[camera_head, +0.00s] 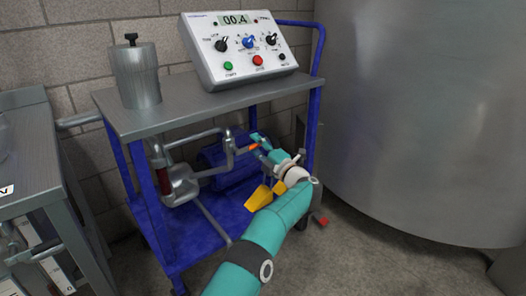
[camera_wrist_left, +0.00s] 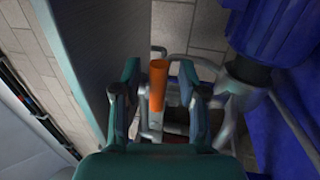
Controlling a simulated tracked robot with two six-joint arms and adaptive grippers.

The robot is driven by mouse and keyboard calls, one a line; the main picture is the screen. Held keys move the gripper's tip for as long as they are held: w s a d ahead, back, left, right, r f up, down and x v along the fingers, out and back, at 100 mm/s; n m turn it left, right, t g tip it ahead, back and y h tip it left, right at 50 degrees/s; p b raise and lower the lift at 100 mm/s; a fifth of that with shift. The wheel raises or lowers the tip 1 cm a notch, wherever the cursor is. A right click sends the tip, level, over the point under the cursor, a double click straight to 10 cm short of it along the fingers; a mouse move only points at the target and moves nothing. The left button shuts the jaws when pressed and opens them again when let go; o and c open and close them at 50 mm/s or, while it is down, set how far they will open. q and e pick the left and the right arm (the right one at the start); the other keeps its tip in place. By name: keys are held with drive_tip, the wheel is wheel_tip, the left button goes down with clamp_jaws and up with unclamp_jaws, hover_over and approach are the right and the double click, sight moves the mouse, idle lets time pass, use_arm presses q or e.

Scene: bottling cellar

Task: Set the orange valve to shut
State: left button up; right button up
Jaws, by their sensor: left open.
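The orange valve (camera_head: 254,147) shows in the head view as a small orange piece on the grey pipework under the cart's top, partly hidden by my gripper. In the left wrist view its orange handle (camera_wrist_left: 158,84) stands between my two fingers. My left gripper (camera_head: 259,142) is open around the handle; the fingers (camera_wrist_left: 161,92) show a gap on each side of it. The valve's body and any position marks are hidden. My right gripper is in neither view.
A blue cart (camera_head: 232,228) carries a control box (camera_head: 243,68) and a steel canister (camera_head: 136,75) on its grey top. A blue motor (camera_head: 217,155) sits below. A large steel tank (camera_head: 425,110) stands right. Yellow pieces (camera_head: 264,195) lie near my wrist.

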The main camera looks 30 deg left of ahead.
use_arm(q)
drive_tip(key=v, duration=1.2)
